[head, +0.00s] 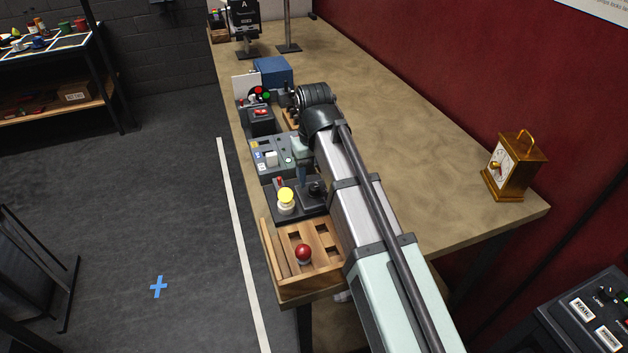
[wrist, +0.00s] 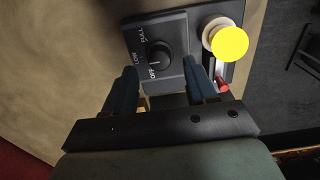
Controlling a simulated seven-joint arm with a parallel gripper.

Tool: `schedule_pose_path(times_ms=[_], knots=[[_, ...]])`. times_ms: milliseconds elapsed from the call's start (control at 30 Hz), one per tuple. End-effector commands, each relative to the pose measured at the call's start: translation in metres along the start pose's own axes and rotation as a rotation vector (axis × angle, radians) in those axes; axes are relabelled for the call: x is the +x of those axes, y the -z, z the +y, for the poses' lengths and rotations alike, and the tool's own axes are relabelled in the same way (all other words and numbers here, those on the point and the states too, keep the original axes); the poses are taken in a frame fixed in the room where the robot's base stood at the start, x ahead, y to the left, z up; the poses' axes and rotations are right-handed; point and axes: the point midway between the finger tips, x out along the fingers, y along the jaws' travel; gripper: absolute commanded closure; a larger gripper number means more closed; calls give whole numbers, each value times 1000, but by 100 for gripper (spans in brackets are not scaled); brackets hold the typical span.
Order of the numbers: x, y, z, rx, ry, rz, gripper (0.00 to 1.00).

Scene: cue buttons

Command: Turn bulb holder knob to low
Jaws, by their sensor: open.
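The black knob (wrist: 158,55) sits on a dark plate (wrist: 174,22) marked OFF, LOW and FULL in the wrist view. Its white pointer line appears to face OFF. A yellow bulb (wrist: 229,43) stands on a pale base beside the plate; it also shows in the head view (head: 286,196). In the head view the knob (head: 314,188) is close to my gripper (head: 301,172). In the wrist view my gripper (wrist: 162,88) is open, its two blue fingers apart, with the knob beyond the tips and roughly between them. I see no contact.
A small red lever (wrist: 223,85) is beside the bulb. A grey button panel (head: 262,158) lies behind the bulb. A brass clock (head: 514,165) stands right; the table's middle is clear.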

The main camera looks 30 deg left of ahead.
Motion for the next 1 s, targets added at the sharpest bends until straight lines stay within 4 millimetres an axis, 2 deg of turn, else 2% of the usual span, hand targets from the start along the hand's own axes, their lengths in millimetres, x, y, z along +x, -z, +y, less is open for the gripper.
schedule_pose_path(times_ms=[400,600,800,1000], knots=[[-71,2,0,0,0,2,43],[-97,2,0,0,0,1,43],[-110,0,0,0,0,0,43],[-113,0,0,0,0,0,43]])
